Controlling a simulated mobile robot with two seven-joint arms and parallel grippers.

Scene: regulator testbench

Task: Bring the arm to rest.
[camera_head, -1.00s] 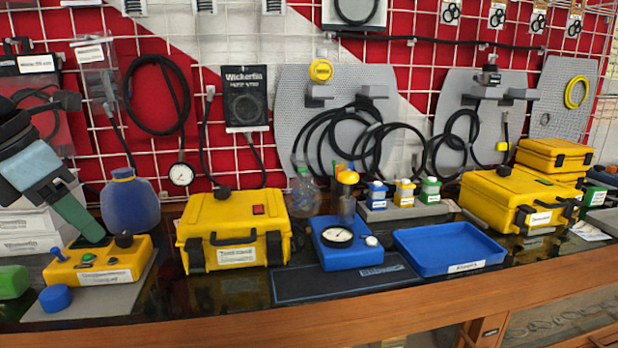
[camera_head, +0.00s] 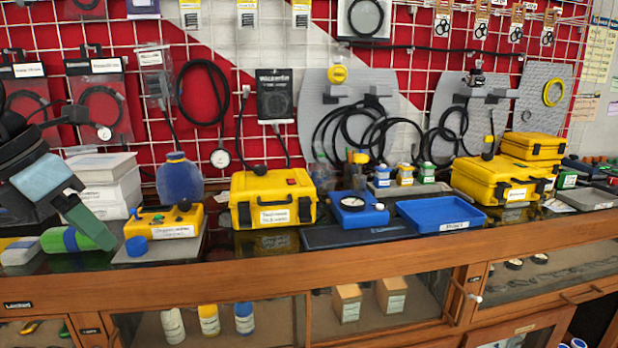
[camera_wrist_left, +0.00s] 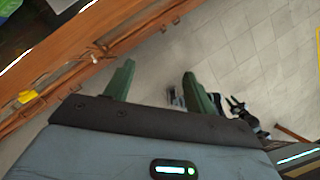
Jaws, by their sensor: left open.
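My left arm comes in from the left in the head view. Its left gripper (camera_head: 92,222) has green fingers and stands in front of the counter's left end, near the yellow box with knobs (camera_head: 165,221). The fingers overlap the counter's left end in the picture, and I cannot tell how far apart they are in depth. In the left wrist view the two green fingers of this gripper (camera_wrist_left: 158,82) are spread, with nothing between them but tiled floor below. My right gripper does not show in the head view.
The wooden counter (camera_head: 330,265) runs across the view. On it stand a yellow case (camera_head: 273,215), a blue gauge block (camera_head: 372,213), a blue tray (camera_head: 470,224) and a green cylinder (camera_head: 88,230). The wrist view shows the counter edge (camera_wrist_left: 130,40) at upper left and open floor (camera_wrist_left: 240,50).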

